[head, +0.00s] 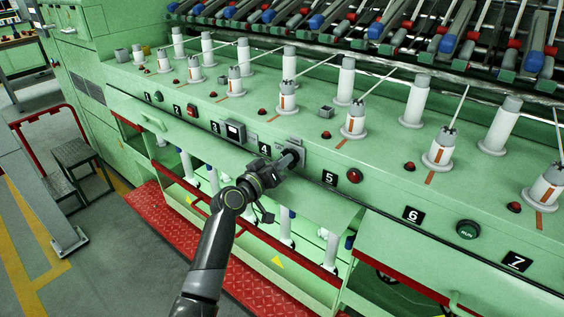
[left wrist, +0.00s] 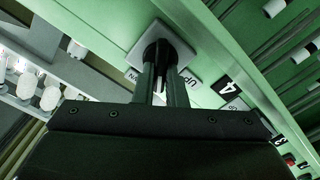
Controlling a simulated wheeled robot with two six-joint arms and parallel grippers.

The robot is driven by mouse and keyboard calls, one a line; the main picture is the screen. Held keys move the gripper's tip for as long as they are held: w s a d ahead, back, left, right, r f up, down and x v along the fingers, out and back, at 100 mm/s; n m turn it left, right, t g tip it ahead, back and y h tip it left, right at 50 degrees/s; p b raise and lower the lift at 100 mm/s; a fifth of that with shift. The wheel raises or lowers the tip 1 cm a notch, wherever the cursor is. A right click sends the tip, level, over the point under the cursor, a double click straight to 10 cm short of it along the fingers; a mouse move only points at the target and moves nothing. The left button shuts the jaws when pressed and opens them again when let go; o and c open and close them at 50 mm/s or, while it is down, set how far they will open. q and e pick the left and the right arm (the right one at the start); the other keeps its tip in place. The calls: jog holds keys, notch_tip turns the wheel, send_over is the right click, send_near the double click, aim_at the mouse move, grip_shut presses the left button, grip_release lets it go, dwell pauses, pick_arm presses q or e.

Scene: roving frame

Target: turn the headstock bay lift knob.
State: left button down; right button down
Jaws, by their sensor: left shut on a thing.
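The headstock bay lift knob (head: 291,157) is on a grey plate on the green machine's front panel, between the number 4 and 5 labels. My left gripper (head: 280,168) reaches up to it from below and is shut on it. In the left wrist view, the dark knob (left wrist: 160,52) is between the two fingers of my left gripper (left wrist: 163,72). The grey plate (left wrist: 197,58) behind it reads "UP" on one side, with other lettering partly hidden by the fingers. My right gripper is not in view.
A green RUN button (head: 468,229), a red button (head: 354,175) and a switch box (head: 235,131) are on the same panel. White bobbins stand along the ledge above. A red step (head: 180,235) runs below.

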pick_arm(q)
jog(key=c, duration=1.5)
grip_release()
jog(key=b+v, duration=0.1)
jog(key=v, duration=1.6)
jog(key=shift+s+a+b, duration=0.15)
jog(key=shift+s+b, duration=0.05)
jog(key=shift+b, duration=0.2)
